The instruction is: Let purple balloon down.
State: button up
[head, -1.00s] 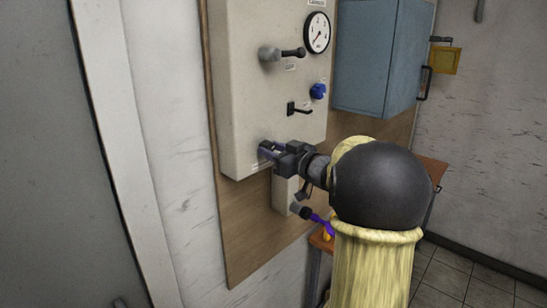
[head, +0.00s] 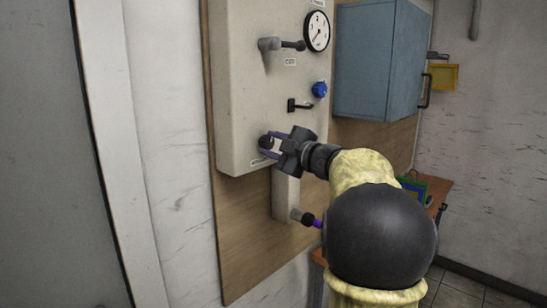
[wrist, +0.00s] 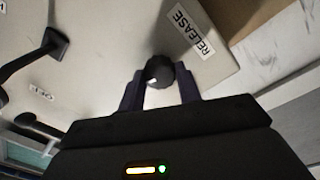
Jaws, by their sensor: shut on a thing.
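The purple balloon (head: 318,224) shows only as a small purple bit at the end of a dark nozzle (head: 302,217) below the panel. The rest of it is hidden behind my arm. My gripper (head: 268,147) is at the lower part of the beige panel. In the wrist view its two fingers are closed on either side of a round black knob (wrist: 160,72). A label reading RELEASE (wrist: 190,33) is on the panel beside the knob.
Above my gripper the panel (head: 235,80) carries a black lever (head: 300,105), a blue knob (head: 320,90), a grey handle (head: 270,45) and a round gauge (head: 317,32). A blue cabinet (head: 375,60) hangs to the right. A table (head: 437,190) stands behind my arm.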

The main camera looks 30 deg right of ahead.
jog(key=n+b, duration=0.3)
jog(key=n, duration=0.1)
jog(key=shift+f+n+b, duration=0.1)
jog(key=shift+n+b, duration=0.25)
jog(key=shift+n, duration=0.05)
jog(key=o, duration=1)
jog(key=shift+s, duration=0.1)
jog(key=b+v, duration=0.4)
jog(key=v, duration=1.3)
jog(key=shift+d, duration=0.2)
